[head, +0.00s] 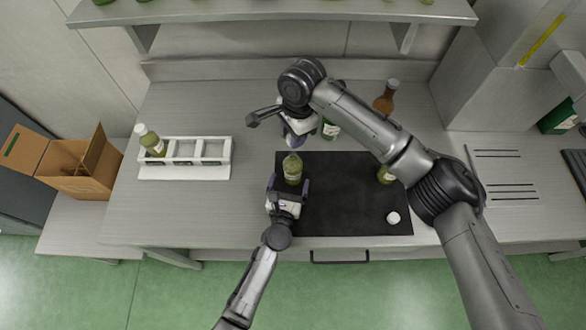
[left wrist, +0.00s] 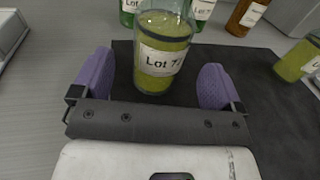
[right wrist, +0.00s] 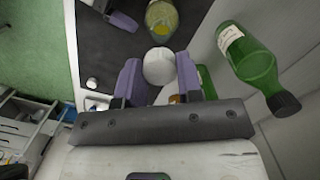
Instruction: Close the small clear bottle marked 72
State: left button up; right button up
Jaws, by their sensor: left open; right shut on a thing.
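The small clear bottle (head: 292,169) stands upright on the dark mat, with yellow-green contents. Its label reads "Lot 7" and a partly unclear digit in the left wrist view (left wrist: 160,60). My left gripper (head: 288,186) is open, its fingers on either side of the bottle with gaps showing. In the right wrist view the bottle's open mouth (right wrist: 162,16) shows, uncapped. My right gripper (right wrist: 158,80) is shut on a white cap (right wrist: 158,65), behind and apart from the bottle. In the head view the right arm partly hides this gripper (head: 300,138).
Another yellow-green bottle (head: 384,175) and a loose white cap (head: 393,218) are on the mat (head: 340,212). A green bottle (head: 330,130) and a brown bottle (head: 385,100) stand behind. A white rack (head: 222,172) holding a capped bottle (head: 150,140) is at left; a shelf (head: 270,10) overhangs the back.

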aim_at(291, 177)
pick_arm(q)
jog(key=shift+x, duration=2.35)
jog(key=c, duration=1.3)
jog(key=shift+c, duration=0.2)
pick_arm(e)
jog(key=shift+f, duration=2.5)
jog(key=shift+f, duration=0.15)
jog(key=shift+f, duration=0.75)
jog(key=shift+f, duration=0.55)
